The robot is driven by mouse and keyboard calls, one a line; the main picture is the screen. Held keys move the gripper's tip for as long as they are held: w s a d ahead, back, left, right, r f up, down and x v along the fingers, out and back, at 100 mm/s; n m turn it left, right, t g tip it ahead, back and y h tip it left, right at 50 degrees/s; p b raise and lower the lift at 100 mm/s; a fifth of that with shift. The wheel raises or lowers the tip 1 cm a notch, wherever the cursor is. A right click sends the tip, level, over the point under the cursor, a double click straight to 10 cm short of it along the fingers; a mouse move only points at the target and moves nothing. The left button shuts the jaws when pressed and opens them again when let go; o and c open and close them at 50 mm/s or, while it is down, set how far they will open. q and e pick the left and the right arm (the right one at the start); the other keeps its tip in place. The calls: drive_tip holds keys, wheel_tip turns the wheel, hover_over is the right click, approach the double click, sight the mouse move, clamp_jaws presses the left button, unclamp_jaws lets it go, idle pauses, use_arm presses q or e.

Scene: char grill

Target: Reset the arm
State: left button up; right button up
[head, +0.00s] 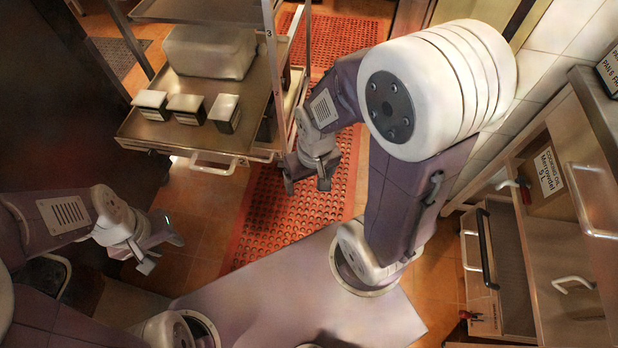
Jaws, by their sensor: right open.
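My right arm folds up high on the right of the head view, its large white joint close to the camera. My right gripper (306,184) points down above the red perforated mat, open and empty. My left arm comes in low from the left edge. My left gripper (163,254) has its fingers apart and nothing between them, over the tiled floor.
A red mat (262,225) covers the floor. Open cabinets with a labelled box (547,172) stand at the right.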

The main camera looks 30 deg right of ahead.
wheel_tip(320, 180, up, 22)
drive_tip(key=p, duration=2.2)
drive_tip(key=shift+r, duration=0.25)
drive_tip(key=shift+p, duration=0.3)
